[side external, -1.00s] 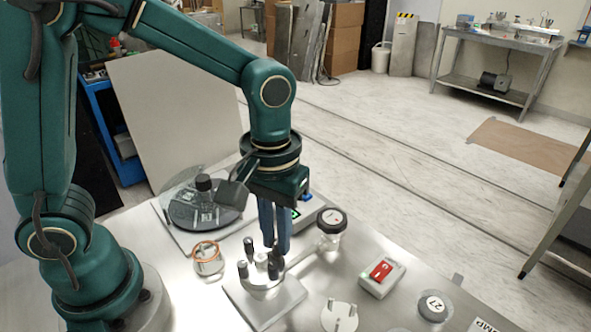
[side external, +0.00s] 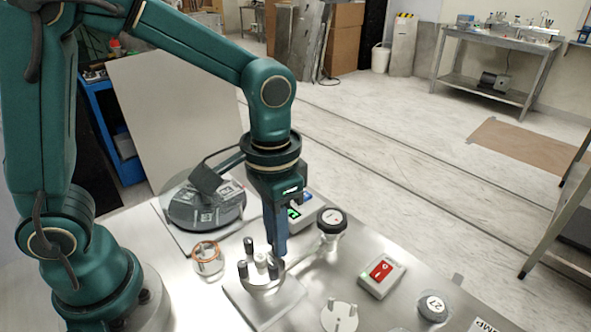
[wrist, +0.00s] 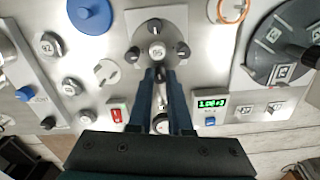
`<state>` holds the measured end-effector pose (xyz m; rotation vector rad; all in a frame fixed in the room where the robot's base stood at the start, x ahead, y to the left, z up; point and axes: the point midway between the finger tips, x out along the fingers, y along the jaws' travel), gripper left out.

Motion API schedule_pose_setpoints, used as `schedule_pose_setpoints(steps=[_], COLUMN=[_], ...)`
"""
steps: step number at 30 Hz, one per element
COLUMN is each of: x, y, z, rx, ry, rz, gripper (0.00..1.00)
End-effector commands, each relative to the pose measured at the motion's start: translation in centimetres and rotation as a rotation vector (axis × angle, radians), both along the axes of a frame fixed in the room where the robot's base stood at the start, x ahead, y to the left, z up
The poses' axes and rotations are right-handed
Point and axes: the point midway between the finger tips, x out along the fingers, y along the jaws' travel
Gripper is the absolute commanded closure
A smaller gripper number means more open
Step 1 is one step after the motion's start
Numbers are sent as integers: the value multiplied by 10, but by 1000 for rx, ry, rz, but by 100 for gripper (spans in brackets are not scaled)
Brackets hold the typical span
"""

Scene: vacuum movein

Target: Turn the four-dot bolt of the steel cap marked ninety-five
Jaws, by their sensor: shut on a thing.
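The steel cap (wrist: 157,52), marked 95, sits on a square plate in the wrist view, with dark-headed bolts around it. In the side view the cap (side external: 262,278) stands on its plate near the table's front. My gripper (wrist: 160,74) is shut on the bolt on the cap's near side in the wrist view. The fingers hide most of this bolt, and its dots cannot be read. Other bolts stand free at the cap's far side (wrist: 155,26), left (wrist: 132,54) and right (wrist: 183,49). In the side view my gripper (side external: 278,254) reaches down at the cap's right edge.
A black-topped knob (side external: 331,220) and a red switch box (side external: 382,275) are to the right. A display box with green digits (wrist: 211,103) is close to the fingers.

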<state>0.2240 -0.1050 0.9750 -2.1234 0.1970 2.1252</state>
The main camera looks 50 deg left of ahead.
Motion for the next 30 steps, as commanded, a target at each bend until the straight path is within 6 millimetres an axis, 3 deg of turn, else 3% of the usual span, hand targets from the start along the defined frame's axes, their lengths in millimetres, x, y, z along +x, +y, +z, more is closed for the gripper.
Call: schedule_pose_setpoints(steps=[12,13,15,25,30], x=[1,1,1,1,2], y=[0,0,0,0,0], z=[0,1,0,2,21], rx=[-1,-1,-1,-1,-2], ry=[-4,-4,-4,-4,-8], rz=[-7,-6,-6,-6,-6], gripper=[100,71,52,52,52])
